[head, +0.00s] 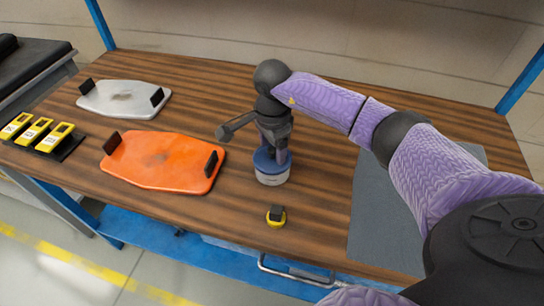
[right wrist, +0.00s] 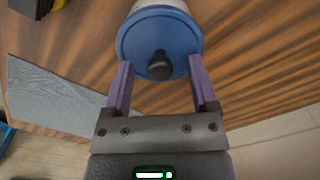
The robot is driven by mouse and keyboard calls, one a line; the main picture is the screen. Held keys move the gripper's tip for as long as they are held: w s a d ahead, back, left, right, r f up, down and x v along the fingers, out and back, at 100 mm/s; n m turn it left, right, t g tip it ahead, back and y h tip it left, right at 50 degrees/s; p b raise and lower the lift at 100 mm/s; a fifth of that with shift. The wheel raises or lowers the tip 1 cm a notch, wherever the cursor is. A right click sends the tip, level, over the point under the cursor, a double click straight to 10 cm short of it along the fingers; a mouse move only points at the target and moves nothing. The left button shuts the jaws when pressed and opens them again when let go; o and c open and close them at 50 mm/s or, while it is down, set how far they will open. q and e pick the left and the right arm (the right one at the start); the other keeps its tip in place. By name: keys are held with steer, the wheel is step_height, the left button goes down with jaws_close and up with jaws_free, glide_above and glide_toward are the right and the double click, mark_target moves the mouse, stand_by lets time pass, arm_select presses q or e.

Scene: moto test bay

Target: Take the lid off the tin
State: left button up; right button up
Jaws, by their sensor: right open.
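The tin (head: 272,177) stands upright on the wooden table, pale-bodied with a blue lid (head: 263,160) on top. In the right wrist view the blue lid (right wrist: 148,35) has a dark knob (right wrist: 160,65) at its centre. My right gripper (head: 278,155) is over the tin, partly hiding the lid in the head view. In the right wrist view its two purple fingers (right wrist: 160,80) are apart, one on each side of the knob, with gaps between. I cannot tell how far above the lid the fingertips are. My left gripper is not in view.
An orange board (head: 160,160) and a grey board (head: 125,100), each with black handles, lie left on the table (head: 215,95). A small yellow-and-black item (head: 276,216) lies in front of the tin. A grey mat (head: 375,215) is on the right. Yellow devices (head: 35,132) sit at the far left.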

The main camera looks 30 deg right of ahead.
jaws_close()
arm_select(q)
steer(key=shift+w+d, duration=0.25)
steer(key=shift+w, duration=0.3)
